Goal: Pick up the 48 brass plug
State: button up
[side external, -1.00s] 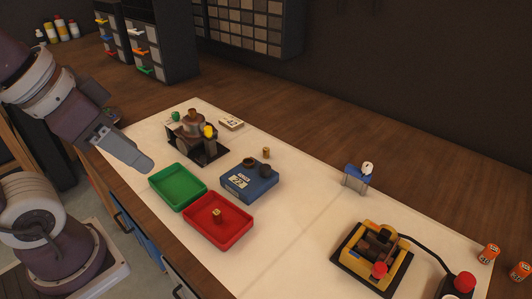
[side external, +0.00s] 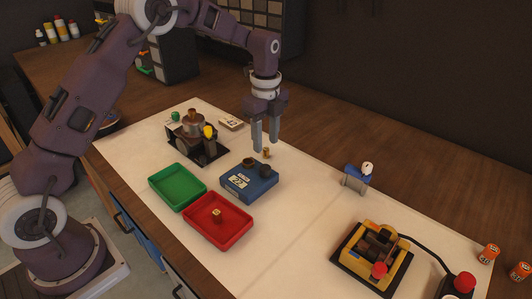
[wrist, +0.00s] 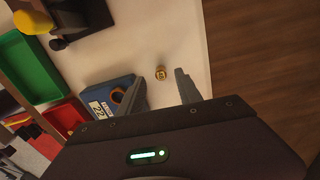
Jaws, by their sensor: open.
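A small brass plug (side external: 266,154) stands on the white mat behind the blue block marked 22 (side external: 240,189). Its top shows in the wrist view (wrist: 160,72), but I cannot read a number on it. Another brass piece (side external: 216,214) sits in the red tray (side external: 238,236); its marking is also unreadable. My gripper (side external: 266,145) points down just above the plug on the mat. It is open and empty, and in the wrist view the plug shows between and slightly beyond its fingertips (wrist: 162,82).
The blue block, with dark round parts on top, is close to my fingers. A green tray (side external: 166,199) and a dark-based fixture (side external: 209,155) stand to the left. A yellow device (side external: 387,243) stands at right. The mat right of the plug is mostly clear.

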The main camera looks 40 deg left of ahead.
aim_at(266, 149)
notch_tip(266, 149, down, 3)
jog(key=shift+w+f, duration=0.1)
jog(key=shift+f, duration=0.1)
grip_shut()
